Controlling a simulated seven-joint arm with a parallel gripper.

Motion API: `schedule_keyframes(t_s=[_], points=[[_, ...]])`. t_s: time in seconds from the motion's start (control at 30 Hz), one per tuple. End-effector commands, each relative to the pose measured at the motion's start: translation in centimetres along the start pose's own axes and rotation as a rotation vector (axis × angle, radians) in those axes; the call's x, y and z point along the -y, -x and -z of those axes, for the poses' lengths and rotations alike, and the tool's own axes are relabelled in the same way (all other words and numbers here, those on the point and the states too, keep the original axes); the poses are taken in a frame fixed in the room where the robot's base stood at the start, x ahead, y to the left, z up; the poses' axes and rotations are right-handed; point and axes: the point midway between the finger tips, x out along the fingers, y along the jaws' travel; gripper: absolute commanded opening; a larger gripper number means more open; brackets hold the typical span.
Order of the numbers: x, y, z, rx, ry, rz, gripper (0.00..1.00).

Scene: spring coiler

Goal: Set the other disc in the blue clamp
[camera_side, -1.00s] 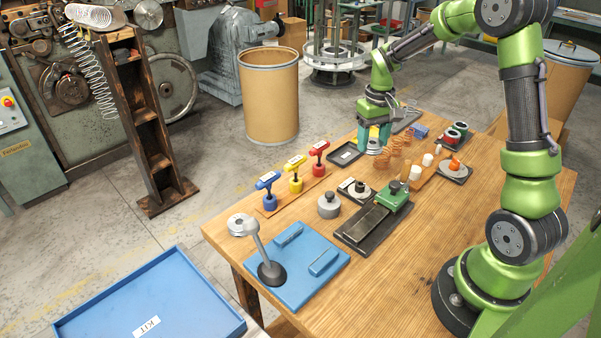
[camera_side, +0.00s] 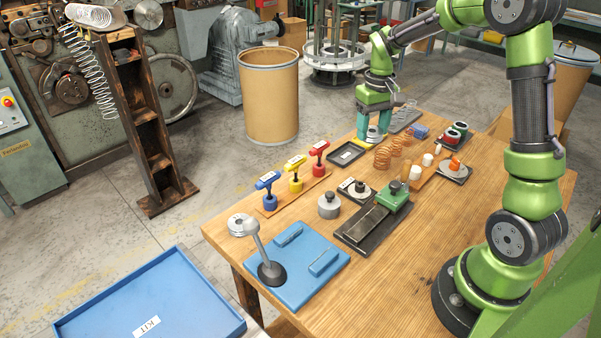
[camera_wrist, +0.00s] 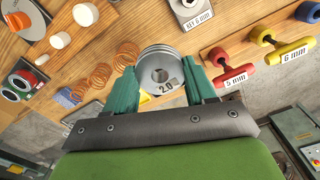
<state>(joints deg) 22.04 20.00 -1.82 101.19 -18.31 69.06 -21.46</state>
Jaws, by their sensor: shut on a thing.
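A grey grooved metal disc marked 2.0 (camera_wrist: 160,72) is between the teal fingers of my gripper (camera_wrist: 163,88) in the wrist view. My gripper is shut on it. In the side view my gripper (camera_side: 374,128) is at the far end of the wooden table, with the disc (camera_side: 374,138) low between its fingertips.
Blue (camera_side: 269,190), yellow (camera_side: 296,175) and red (camera_side: 319,158) T-handled keys stand along the left edge. A black labelled tray (camera_side: 345,153), a grey knobbed weight (camera_side: 328,205) and a green-topped slide fixture (camera_side: 374,218) lie between. Copper springs (camera_side: 390,152) stand near my gripper.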

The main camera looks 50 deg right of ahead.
Motion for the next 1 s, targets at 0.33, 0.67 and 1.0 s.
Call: schedule_keyframes(t_s=[0.33,0.67,1.0], points=[[12.9,0.1,-3.5,-0.001,0.306,0.005,0.09],[23.9,-1.4,-13.2,0.004,0.555,0.003,0.09],[25.4,-3.1,-17.1,0.000,0.518,0.001,0.09]])
